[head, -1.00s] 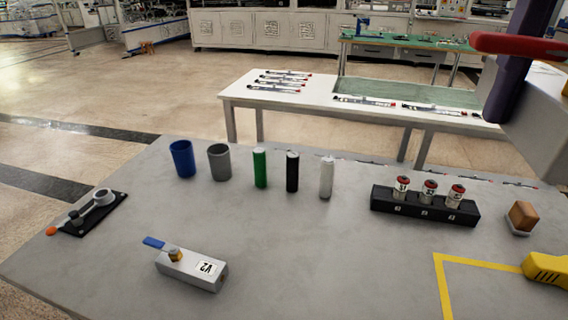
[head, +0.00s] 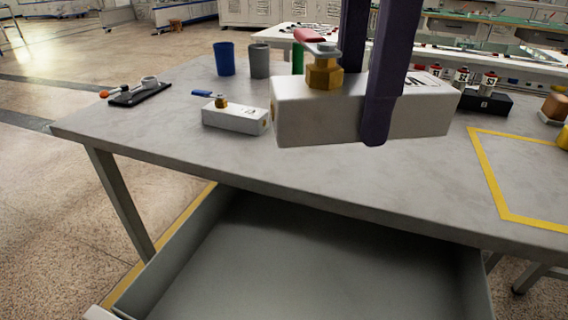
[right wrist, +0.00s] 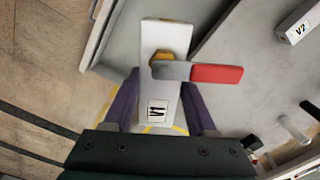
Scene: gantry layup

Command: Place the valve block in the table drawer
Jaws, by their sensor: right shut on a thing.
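A white valve block (head: 305,118) with a brass fitting and a red handle is held between the purple fingers of my right gripper (head: 375,138). In the right wrist view the same valve block (right wrist: 165,42) shows a V1 label between the fingers (right wrist: 160,105). The block hangs in the air, apart from the table. The table drawer (head: 300,275) is pulled open below the front edge of the table, and its visible floor is empty. In the head view the block appears above and behind the drawer opening. My left gripper is not in view.
A second valve block with a blue handle (head: 235,117) lies on the table (head: 180,140). Behind it stand a blue cup (head: 224,60) and a grey cup (head: 259,62). A black rack (head: 485,101) is at the right. A yellow outlined area (head: 500,190) is clear.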

